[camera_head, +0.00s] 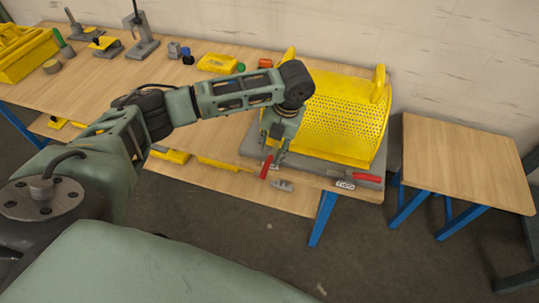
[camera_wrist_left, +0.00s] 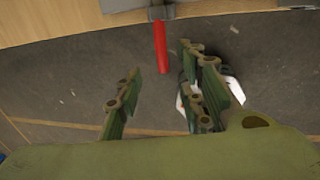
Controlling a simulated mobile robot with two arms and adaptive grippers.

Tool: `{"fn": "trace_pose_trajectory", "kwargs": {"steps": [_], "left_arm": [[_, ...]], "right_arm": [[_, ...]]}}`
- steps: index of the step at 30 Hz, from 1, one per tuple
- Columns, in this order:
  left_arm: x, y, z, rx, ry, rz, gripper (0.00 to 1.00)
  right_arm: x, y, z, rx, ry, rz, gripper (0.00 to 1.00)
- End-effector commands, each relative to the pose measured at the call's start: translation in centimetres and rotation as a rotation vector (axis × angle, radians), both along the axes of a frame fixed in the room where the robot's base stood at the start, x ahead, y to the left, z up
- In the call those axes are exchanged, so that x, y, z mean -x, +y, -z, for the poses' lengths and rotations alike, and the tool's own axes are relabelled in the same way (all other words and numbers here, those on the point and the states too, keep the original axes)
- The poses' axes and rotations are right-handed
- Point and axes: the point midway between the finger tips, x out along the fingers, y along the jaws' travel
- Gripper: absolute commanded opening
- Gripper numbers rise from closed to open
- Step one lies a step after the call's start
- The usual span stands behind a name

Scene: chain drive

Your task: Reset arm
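My left gripper (camera_head: 274,163) hangs at the front left edge of the chain drive's grey base (camera_head: 254,150), beside a red handle (camera_head: 266,167). In the left wrist view my left gripper (camera_wrist_left: 165,76) has its fingers spread apart. The red handle (camera_wrist_left: 161,47) shows in the gap between the fingers, with space on both sides and no visible contact. A yellow perforated guard (camera_head: 343,120) covers the drive. A second red handle (camera_head: 366,177) lies at the base's front right. My right gripper is not in view.
The wooden workbench (camera_head: 215,186) carries a yellow toolbox (camera_head: 24,52), a yellow tray (camera_head: 217,63) and several small items along the back. A smaller wooden table (camera_head: 464,160) stands to the right, across a gap of bare floor. A wall closes the back.

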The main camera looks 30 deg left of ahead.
Motion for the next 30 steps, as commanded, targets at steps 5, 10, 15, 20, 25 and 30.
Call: {"fn": "trace_pose_trajectory", "kwargs": {"steps": [5, 10, 15, 20, 25, 30], "left_arm": [[0.0, -0.4, -1.7, 0.000, 0.001, 0.001, 0.36], [0.0, -0.4, -2.0, -0.001, 0.002, 0.001, 0.36], [0.0, -0.4, -2.0, -0.001, 0.001, 0.001, 0.36], [0.0, -0.4, -2.0, 0.000, 0.001, 0.001, 0.36], [0.4, -1.4, -1.2, 0.011, -0.007, -0.018, 0.36], [3.2, -6.5, 2.1, 0.088, -0.063, -0.171, 0.36]], "right_arm": [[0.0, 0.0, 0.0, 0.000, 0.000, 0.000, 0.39], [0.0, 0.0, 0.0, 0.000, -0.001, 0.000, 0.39], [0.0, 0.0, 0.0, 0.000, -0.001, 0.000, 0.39], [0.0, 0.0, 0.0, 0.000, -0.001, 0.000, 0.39], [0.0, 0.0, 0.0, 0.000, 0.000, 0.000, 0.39], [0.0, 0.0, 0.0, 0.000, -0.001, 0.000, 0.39]]}}
